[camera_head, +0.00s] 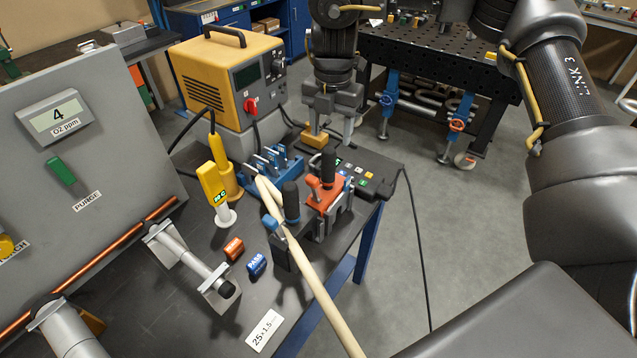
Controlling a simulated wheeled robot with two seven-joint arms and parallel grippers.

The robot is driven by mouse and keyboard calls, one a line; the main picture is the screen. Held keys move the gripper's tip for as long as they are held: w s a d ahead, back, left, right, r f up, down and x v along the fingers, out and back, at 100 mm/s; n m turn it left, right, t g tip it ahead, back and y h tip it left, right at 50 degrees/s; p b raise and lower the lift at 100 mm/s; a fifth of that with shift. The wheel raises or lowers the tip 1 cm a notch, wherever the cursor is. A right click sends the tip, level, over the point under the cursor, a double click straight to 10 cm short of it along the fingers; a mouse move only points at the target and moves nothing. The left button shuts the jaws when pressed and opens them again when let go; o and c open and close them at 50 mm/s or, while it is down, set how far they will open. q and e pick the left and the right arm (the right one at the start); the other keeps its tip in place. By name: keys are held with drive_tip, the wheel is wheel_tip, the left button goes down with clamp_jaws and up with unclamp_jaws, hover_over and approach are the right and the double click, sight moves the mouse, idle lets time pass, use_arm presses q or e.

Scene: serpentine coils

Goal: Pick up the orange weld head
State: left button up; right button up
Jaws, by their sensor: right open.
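The orange weld head (323,197) stands on the dark bench, right of centre, with a black knob on top and grey metal parts at its base. My right gripper (332,130) hangs from above, beyond and above the weld head in the picture, apart from it. Its jaws are open, pointing down. A small yellow block (314,138) shows at the jaws; I cannot tell whether it touches them. My left gripper is not in view.
A cream tube (318,297) slants past the weld head's left side. A black-handled clamp (291,203) stands close left. A black button panel (375,175) lies behind right, a blue rack (272,172) behind left. A yellow power unit (225,80) stands further back.

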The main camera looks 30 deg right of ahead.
sight(330, 149)
drive_tip(key=shift+w+d+r, duration=0.2)
drive_tip(key=shift+w, duration=0.1)
drive_tip(key=shift+s+f+p, duration=0.25)
drive_tip(key=shift+f+p, duration=0.05)
drive_tip(key=shift+f, duration=0.3)
drive_tip(key=shift+s+f+p, duration=0.2)
drive_tip(key=shift+f+p, duration=0.05)
drive_tip(key=shift+f, duration=0.35)
wheel_tip(330, 149, down, 2)
drive_tip(key=shift+w+f, duration=0.15)
drive_tip(key=shift+f, duration=0.05)
drive_tip(key=shift+w+f+p, duration=0.15)
drive_tip(key=shift+f+p, duration=0.1)
drive_tip(key=shift+p, duration=0.05)
drive_tip(key=shift+s+a+f+p, duration=0.25)
drive_tip(key=shift+f+p, duration=0.15)
drive_tip(key=shift+p, duration=0.25)
wheel_tip(330, 149, down, 4)
drive_tip(key=shift+r+p, duration=0.15)
drive_tip(key=shift+p, duration=0.75)
drive_tip(key=shift+f, duration=0.4)
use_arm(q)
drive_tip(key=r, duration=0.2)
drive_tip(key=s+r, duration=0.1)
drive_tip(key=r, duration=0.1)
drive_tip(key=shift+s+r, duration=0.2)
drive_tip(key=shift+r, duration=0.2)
use_arm(e)
drive_tip(key=shift+a, duration=0.1)
